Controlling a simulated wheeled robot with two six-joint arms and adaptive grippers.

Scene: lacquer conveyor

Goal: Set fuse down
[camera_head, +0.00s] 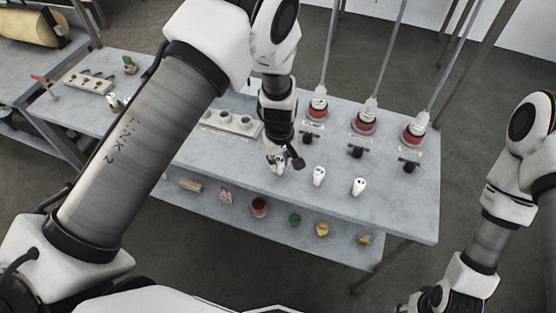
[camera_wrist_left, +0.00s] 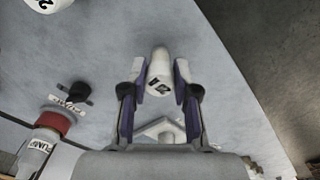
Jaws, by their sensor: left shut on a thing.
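My left gripper (camera_head: 281,160) is low over the front part of the grey table, left of two loose white fuses. In the left wrist view, its two fingers (camera_wrist_left: 160,90) are shut on a white fuse (camera_wrist_left: 159,72) with a dark number mark on it. I cannot tell whether the held fuse touches the tabletop. One loose white fuse (camera_head: 319,176) and another loose fuse (camera_head: 358,187) stand on the table to the right. My right gripper (camera_head: 432,300) shows only partly at the bottom right edge, with its fingers unclear.
A white block with several round sockets (camera_head: 232,123) lies behind and left of the gripper. Three red-based fittings with rods, such as the middle one (camera_head: 365,122), stand at the back, with black switches (camera_head: 357,151) before them. A lower shelf (camera_head: 275,223) holds several small items.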

